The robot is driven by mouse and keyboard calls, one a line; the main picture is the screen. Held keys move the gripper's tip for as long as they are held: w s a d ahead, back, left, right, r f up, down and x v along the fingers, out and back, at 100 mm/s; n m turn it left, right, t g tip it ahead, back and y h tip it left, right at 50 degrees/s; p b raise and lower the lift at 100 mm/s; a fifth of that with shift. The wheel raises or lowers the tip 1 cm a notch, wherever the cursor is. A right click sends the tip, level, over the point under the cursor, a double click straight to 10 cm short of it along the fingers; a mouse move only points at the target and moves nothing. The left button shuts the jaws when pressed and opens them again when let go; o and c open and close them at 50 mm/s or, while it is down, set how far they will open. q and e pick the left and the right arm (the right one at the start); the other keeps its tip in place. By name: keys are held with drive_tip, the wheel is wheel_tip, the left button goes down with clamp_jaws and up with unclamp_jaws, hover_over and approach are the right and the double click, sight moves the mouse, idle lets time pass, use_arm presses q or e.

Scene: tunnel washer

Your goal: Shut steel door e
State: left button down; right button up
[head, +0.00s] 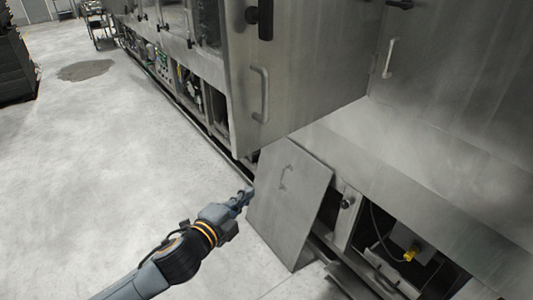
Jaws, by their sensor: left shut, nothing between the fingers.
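My left gripper (245,196) is shut and empty, at the left edge of a lower steel panel (287,215). The frame does not show clearly whether it touches the panel. The panel has a small handle and stands at an angle in front of the washer's lower compartments. Above it, a large steel door (310,65) stands swung out from the washer, with a pale handle (260,95) and a black latch near its left edge. I see no letter that tells which one is door e. My right gripper is out of view.
An open lower compartment (410,250) with hoses and a yellow fitting lies at the bottom right. The washer (180,30) runs back to the upper left. Dark stacked crates (15,65) stand far left. The concrete floor (110,160) between is clear, with one dark patch.

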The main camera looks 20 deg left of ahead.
use_arm(q)
drive_tip(key=s+d+r+m+t+h, duration=0.1)
drive_tip(key=s+d+r+m+h, duration=0.15)
drive_tip(key=r, duration=0.55)
drive_tip(key=w+p, duration=0.4)
drive_tip(key=w, duration=0.6)
drive_tip(key=shift+w+d+y+p, duration=0.35)
drive_tip(key=shift+p, duration=0.05)
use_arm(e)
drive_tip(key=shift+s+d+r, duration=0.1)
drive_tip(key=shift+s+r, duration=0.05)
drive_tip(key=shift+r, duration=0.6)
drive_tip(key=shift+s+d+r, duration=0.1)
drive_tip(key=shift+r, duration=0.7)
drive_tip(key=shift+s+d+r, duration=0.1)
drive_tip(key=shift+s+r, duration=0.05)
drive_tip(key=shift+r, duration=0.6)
use_arm(q)
drive_tip(key=shift+a, duration=0.1)
